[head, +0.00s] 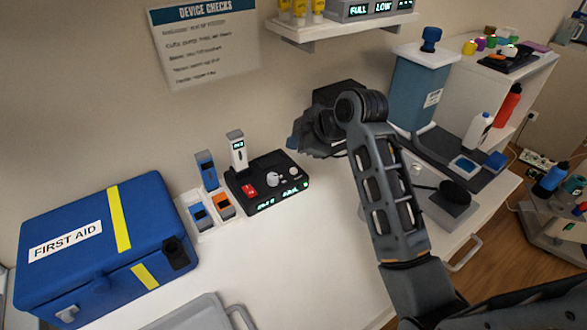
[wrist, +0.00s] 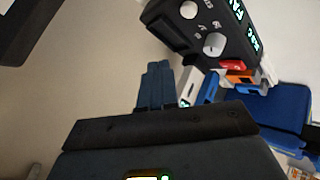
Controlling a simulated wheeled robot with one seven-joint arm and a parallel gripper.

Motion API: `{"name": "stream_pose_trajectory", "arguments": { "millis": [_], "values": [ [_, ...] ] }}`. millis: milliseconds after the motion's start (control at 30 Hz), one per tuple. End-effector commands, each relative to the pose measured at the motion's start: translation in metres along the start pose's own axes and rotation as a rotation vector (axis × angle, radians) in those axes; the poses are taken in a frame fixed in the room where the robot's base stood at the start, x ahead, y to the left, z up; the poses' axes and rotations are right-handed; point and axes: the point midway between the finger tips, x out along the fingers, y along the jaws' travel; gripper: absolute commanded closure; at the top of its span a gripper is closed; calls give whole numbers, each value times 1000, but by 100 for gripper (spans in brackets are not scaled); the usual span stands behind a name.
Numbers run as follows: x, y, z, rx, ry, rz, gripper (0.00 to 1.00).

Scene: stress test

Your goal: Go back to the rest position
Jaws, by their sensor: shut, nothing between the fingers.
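My gripper (head: 297,141) is raised in front of the wall, above the back of the white counter (head: 240,262). In the wrist view its fingers (wrist: 156,78) are together, with nothing between them. My dark grey arm reaches up from the lower right and bends over toward the left. The black control box (head: 268,182) with knobs, a red button and a lit display stands on the counter, below and left of the gripper. It also shows at the top of the wrist view (wrist: 205,38), apart from the fingers.
A blue first aid case (head: 90,255) stands at the left. A holder with blue and orange devices (head: 222,205) sits beside the control box. A wall shelf (head: 345,27) hangs above. A blue-grey container (head: 418,90) and bottles stand at the right.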

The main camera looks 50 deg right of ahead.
Motion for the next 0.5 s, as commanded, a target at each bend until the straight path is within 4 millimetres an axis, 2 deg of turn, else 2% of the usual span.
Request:
{"name": "stream_pose_trajectory", "arguments": {
  "millis": [400,500],
  "values": [
    [0,0,0,0,0,0,100],
    [2,-8,1,10,1,2,100]
  ]
}}
